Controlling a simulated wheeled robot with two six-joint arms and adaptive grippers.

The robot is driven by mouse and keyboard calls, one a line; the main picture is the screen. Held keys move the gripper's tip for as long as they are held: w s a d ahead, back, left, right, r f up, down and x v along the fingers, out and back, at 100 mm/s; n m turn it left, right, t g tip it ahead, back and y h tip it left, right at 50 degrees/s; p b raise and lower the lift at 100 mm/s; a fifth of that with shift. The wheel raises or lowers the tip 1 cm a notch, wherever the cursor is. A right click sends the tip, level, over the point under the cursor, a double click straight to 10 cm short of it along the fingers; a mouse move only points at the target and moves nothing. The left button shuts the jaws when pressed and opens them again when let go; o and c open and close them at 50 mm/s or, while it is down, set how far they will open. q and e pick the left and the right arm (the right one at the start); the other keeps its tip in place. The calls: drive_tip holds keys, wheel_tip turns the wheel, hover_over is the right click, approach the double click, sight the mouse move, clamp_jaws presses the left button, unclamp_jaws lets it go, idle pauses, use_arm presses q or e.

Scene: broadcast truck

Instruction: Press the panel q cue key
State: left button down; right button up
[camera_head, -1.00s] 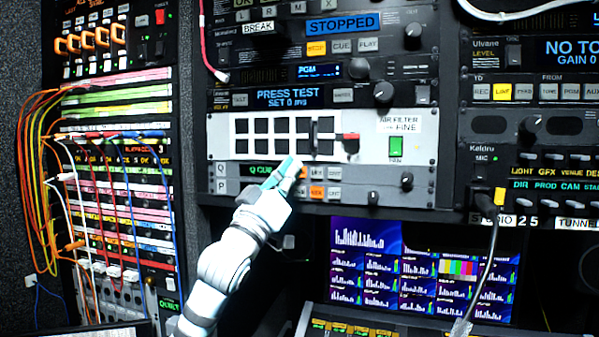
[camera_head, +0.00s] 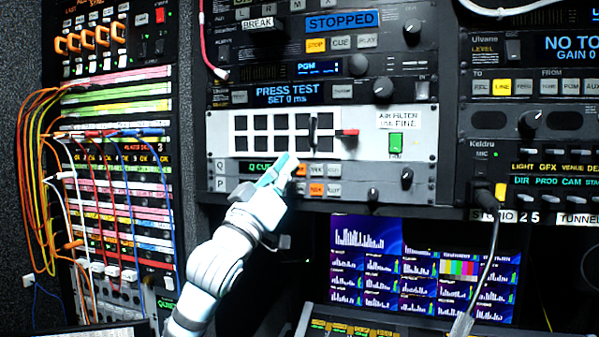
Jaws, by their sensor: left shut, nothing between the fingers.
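The panel with rows marked Q and P (camera_head: 221,176) sits low in the centre rack. A dark display with green letters reading about "Q CUE" (camera_head: 256,167) is in the Q row. To its right are small keys, including an orange one (camera_head: 300,170) and pale ones (camera_head: 326,171). My left gripper (camera_head: 284,165) is shut and empty, its pale blue fingertips in front of the Q row between the display and the orange key. The fingers hide part of that row. I cannot tell whether they touch a key. My right gripper is not in view.
Above the panel is a white plate with dark square openings and a red-tipped handle (camera_head: 347,133), beside a green fan switch (camera_head: 396,143). Patch cables (camera_head: 45,180) hang at the left. A monitor wall (camera_head: 420,270) is below right.

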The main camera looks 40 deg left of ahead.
use_arm(q)
drive_tip(key=s+b, duration=0.1)
drive_tip(key=s, duration=0.1)
drive_tip(key=s+d+b, duration=0.1)
drive_tip(key=s, duration=0.1)
drive_tip(key=shift+s+d, duration=0.1)
drive_tip(key=shift+d, duration=0.1)
idle(0.7)
